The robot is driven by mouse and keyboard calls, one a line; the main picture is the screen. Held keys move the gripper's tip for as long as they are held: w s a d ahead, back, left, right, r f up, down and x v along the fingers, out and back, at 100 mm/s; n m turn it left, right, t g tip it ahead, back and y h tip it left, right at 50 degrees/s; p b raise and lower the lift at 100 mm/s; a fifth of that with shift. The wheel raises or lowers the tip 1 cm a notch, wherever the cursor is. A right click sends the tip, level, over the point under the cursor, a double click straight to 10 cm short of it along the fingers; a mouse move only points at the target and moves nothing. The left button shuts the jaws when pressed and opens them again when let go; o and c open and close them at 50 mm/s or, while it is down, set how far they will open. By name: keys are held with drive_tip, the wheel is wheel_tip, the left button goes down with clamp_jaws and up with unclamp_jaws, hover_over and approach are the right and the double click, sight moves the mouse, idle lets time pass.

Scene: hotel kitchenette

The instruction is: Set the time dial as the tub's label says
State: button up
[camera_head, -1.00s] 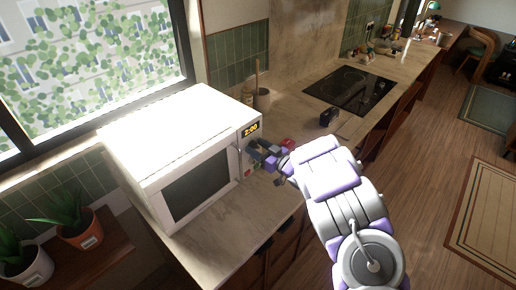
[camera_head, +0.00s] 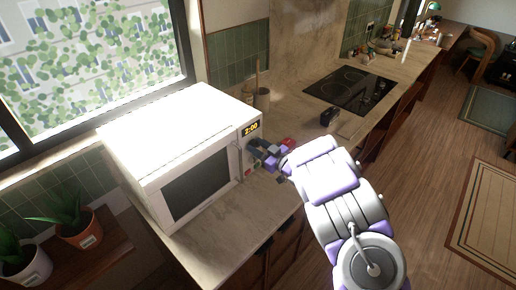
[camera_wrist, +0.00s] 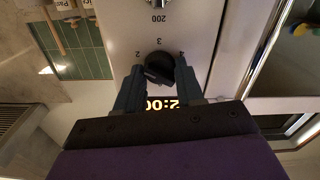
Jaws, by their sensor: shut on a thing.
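My gripper (camera_head: 262,154) reaches the control panel on the right of the white microwave (camera_head: 160,135). In the wrist view, which shows the panel upside down, my gripper (camera_wrist: 158,80) is shut on the black time dial (camera_wrist: 158,67), one finger on each side. The numbers 2, 3 and 4 show around the dial; its pointer mark is not clear to me.
A second knob (camera_wrist: 160,3) marked 200 sits on the same panel. A red item (camera_head: 287,144) and a small dark appliance (camera_head: 329,116) stand on the counter beyond my gripper. A utensil crock (camera_head: 262,98) is behind the microwave. The hob (camera_head: 350,90) lies farther back.

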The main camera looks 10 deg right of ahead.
drive_tip(key=o, duration=1)
drive_tip(key=p+v, duration=0.1)
drive_tip(key=v, duration=1.6)
drive_tip(key=shift+s+d, duration=0.1)
drive_tip(key=shift+d, duration=0.1)
